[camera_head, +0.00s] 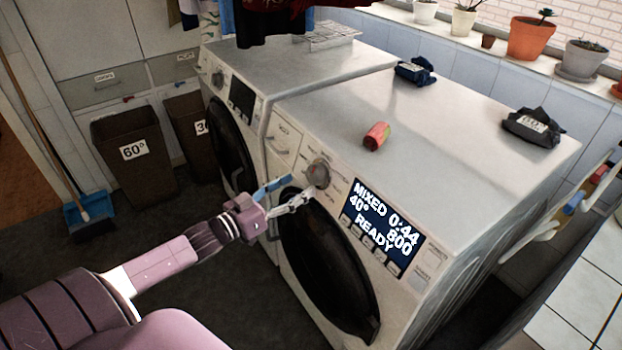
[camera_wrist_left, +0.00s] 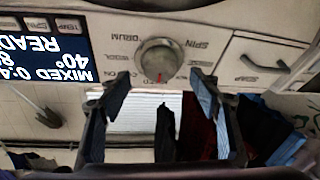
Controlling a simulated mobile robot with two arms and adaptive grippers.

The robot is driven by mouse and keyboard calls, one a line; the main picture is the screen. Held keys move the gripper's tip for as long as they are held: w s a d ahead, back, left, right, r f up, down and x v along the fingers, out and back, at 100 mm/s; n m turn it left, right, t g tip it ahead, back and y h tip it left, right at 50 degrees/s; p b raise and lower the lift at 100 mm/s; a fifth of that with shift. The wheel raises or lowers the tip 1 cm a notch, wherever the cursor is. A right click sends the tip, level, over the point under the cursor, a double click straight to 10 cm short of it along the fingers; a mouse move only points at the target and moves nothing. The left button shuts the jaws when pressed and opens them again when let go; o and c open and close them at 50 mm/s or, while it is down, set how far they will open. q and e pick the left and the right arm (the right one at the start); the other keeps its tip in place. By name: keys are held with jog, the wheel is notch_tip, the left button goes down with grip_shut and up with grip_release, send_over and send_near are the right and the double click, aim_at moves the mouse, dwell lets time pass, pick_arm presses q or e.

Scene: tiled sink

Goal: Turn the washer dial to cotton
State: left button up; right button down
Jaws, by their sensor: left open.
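The washer (camera_head: 450,120) is the white front-loader on the right, with a dark round door. Its silver dial (camera_head: 317,174) sits on the front panel, left of the display (camera_head: 383,218), which reads MIXED 40° 0:44 800 READY. My left gripper (camera_head: 290,193) is in front of the panel, close to the dial. In the left wrist view the dial (camera_wrist_left: 160,62) lies just beyond and between the fingertips (camera_wrist_left: 162,85), with a small red mark low on its face. The gripper is open; I cannot tell whether a finger touches the dial. My right gripper is out of view.
A second white machine (camera_head: 300,65) stands to the left. Brown bins (camera_head: 133,150) stand at the left. Potted plants (camera_head: 530,38) line the sill.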

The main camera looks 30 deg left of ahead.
aim_at(312, 177)
pick_arm(q)
jog(key=x, duration=0.3)
jog(key=shift+w, duration=0.15)
jog(key=shift+w+d, duration=0.2)
jog(key=shift+w, duration=0.45)
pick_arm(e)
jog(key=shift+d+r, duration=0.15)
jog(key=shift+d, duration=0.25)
pick_arm(q)
jog(key=shift+c, duration=0.5)
jog(key=c, duration=1.1)
jog(key=shift+o, duration=0.2)
jog(key=shift+f+m, duration=0.1)
jog(key=shift+m, duration=0.2)
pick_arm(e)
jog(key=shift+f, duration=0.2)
